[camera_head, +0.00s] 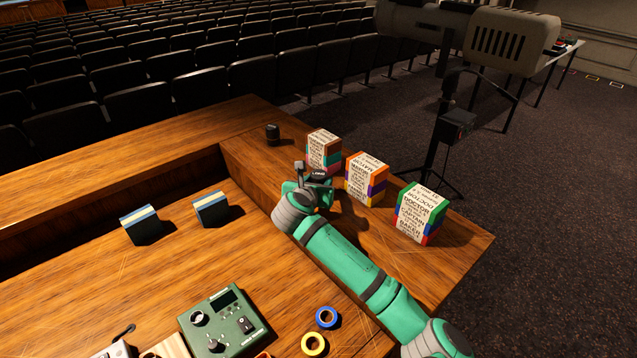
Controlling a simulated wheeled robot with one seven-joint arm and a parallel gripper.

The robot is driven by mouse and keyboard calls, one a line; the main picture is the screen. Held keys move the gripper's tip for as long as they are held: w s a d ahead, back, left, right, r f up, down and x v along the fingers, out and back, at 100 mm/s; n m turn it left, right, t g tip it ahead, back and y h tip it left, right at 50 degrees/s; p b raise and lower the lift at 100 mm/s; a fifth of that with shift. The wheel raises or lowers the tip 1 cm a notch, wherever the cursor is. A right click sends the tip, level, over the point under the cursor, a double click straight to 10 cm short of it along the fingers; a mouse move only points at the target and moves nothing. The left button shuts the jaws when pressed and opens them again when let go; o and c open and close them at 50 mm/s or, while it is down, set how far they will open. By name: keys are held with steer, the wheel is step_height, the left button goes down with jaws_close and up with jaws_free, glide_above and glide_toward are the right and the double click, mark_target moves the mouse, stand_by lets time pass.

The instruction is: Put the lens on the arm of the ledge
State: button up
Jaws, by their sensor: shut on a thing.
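A small black cylinder that looks like the lens (272,133) stands upright on the raised wooden ledge, near the corner where its long back stretch (150,160) meets its right arm (455,262). My gripper (300,172) is over the right arm of the ledge, nearer to me than the cylinder and a little right of it, apart from it. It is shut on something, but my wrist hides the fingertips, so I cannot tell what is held.
On the lower desk are two blue-and-cream blocks (140,225), (210,208), a green control box (222,325) and blue and yellow rings (327,317), (313,344).

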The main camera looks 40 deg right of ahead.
steer(key=shift+f, duration=0.3)
steer(key=o, duration=1.3)
steer(key=shift+w, duration=0.1)
steer(key=shift+r, duration=0.15)
steer(key=v, duration=1.2)
steer(key=shift+a, duration=0.1)
